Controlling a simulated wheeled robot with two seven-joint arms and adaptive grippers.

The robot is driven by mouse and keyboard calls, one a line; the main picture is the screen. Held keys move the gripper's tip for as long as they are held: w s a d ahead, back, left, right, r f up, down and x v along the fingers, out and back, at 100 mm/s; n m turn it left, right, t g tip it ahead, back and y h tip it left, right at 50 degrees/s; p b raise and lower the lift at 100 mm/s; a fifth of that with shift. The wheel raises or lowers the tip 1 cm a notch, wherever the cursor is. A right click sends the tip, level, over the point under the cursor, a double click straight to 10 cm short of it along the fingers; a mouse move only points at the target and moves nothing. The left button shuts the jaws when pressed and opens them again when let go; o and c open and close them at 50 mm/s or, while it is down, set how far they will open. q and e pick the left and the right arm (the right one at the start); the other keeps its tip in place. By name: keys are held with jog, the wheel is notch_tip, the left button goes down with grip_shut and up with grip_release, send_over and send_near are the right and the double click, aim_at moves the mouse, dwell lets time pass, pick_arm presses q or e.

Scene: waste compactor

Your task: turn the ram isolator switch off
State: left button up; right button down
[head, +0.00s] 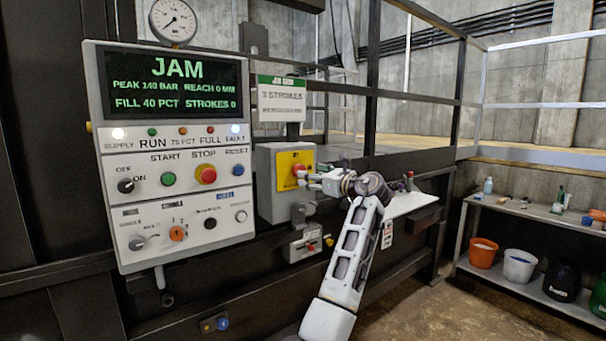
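A grey switch box (267,207) with a yellow plate (284,161) and a red knob (298,170) is mounted right of the control panel; I take it for the ram isolator switch. Its lettering is too small to read. My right gripper (308,178) is at the knob's right side, with its fingertips at or very close to it. Whether the fingers grip the knob is too small to tell. The knob's right side is partly hidden by the fingers. My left gripper is not in view.
The control panel (246,206) has a screen (172,82) reading JAM. A white shelf (409,204) lies behind my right arm. A rack (530,212) with buckets stands far right.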

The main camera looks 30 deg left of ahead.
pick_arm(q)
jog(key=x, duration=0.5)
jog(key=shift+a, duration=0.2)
pick_arm(e)
jog(key=shift+s+a, duration=0.55)
jog(key=shift+s, duration=0.15)
jog(key=shift+w, duration=0.1)
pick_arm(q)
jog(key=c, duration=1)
pick_arm(e)
jog(key=shift+w+d+r, duration=0.1)
jog(key=shift+w+d, duration=0.05)
jog(key=shift+d, duration=0.7)
